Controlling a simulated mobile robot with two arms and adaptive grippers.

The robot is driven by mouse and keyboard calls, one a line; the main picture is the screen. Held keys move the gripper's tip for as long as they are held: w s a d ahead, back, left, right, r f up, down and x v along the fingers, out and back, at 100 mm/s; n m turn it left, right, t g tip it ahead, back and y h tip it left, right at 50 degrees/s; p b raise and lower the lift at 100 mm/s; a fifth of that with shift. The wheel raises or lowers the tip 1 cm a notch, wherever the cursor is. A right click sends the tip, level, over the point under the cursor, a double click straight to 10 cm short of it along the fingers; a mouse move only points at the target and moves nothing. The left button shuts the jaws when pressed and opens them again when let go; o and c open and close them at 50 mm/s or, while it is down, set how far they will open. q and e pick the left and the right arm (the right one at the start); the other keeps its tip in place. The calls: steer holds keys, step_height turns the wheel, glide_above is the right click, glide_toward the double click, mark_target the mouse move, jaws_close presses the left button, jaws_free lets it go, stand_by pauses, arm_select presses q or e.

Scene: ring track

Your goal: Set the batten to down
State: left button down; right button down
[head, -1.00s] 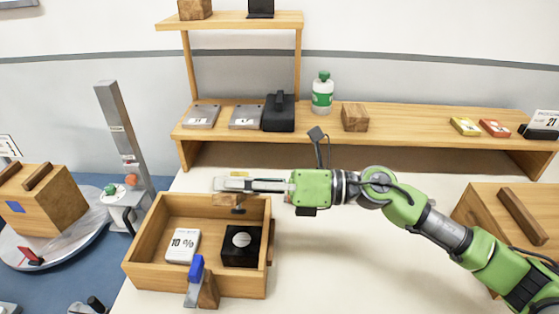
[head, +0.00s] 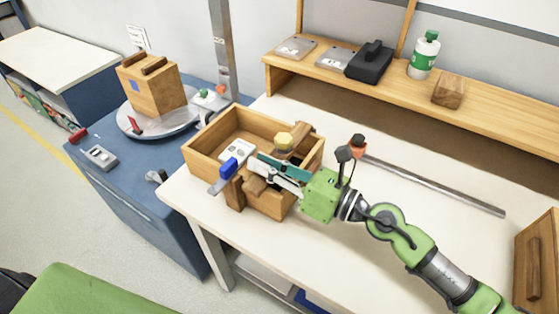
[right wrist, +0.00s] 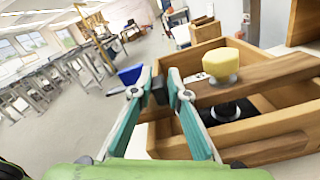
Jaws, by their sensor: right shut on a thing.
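The batten (head: 302,131) is a brown wooden bar lying across the top of an open wooden box (head: 208,137). A yellow knob (head: 284,141) stands up from it. In the right wrist view the batten (right wrist: 268,78) spans the box beside the yellow knob (right wrist: 222,65), with a dark block partly visible underneath. My right gripper (head: 264,169) is over the box's near side, its teal fingers shut on the batten near its near end. In the right wrist view the fingertips (right wrist: 160,92) are close together, and the grip itself is partly hidden. My left gripper is out of view.
A blue-handled clamp (head: 228,166) is at the box's near wall. A white card (head: 237,150) lies in the box. A long metal bar (head: 430,185) lies on the white table behind my arm. A turntable with a wooden block (head: 150,83) stands left.

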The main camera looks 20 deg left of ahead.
steer(key=shift+s+f, duration=0.3)
steer(key=shift+f, duration=0.55)
steer(key=c, duration=2.1)
jaws_free()
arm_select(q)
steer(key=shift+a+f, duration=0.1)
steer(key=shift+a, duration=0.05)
arm_select(e)
steer(key=shift+s, duration=0.1)
steer(key=shift+d, duration=0.25)
steer(key=v, duration=0.3)
steer(key=r+v, duration=0.1)
steer(key=v, duration=0.7)
steer(key=shift+d+r, duration=0.3)
steer(key=shift+r, duration=0.05)
